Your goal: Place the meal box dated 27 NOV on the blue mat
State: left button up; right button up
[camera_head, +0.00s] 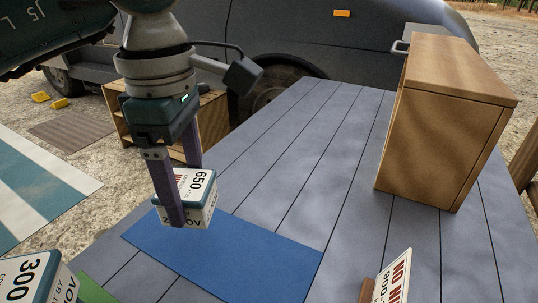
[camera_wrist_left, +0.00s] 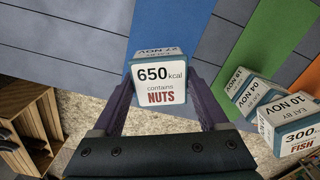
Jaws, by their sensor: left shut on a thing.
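My left gripper (camera_head: 186,196) is shut on a white meal box (camera_head: 200,192) marked 650 kcal, contains NUTS. In the left wrist view the box (camera_wrist_left: 161,84) sits between the fingers, and its foreshortened date face appears to read 27 NOV. In the head view a finger partly covers that date. The blue mat (camera_head: 230,262) lies on the grey slatted deck, with nothing seen resting on it. The held box overlaps the mat's far left corner in the head view; its height above the mat is hard to tell. My right gripper is not in view.
A 300 kcal box (camera_head: 34,277) stands near left by a green mat (camera_head: 95,292). A NO NUTS card (camera_head: 394,278) stands front right; a wooden cabinet (camera_head: 430,130) stands behind.

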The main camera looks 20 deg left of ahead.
aim_at(193, 212)
pick_arm(q)
jog(key=shift+f+b, duration=0.45)
jog(key=shift+f, duration=2.2)
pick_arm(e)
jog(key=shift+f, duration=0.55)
pick_arm(q)
jog(key=shift+w, duration=0.1)
jog(key=shift+f, duration=0.1)
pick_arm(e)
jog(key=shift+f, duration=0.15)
pick_arm(q)
jog(key=o, duration=1.2)
jog(key=shift+f, duration=0.1)
jog(key=o, duration=0.4)
jog(key=shift+c, duration=0.2)
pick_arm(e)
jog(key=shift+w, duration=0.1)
pick_arm(q)
jog(key=shift+r, duration=0.35)
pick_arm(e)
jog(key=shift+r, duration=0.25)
pick_arm(q)
notch_tip(193, 212, up, 12)
jog(key=shift+f+p, duration=0.1)
jog(key=shift+p, duration=0.95)
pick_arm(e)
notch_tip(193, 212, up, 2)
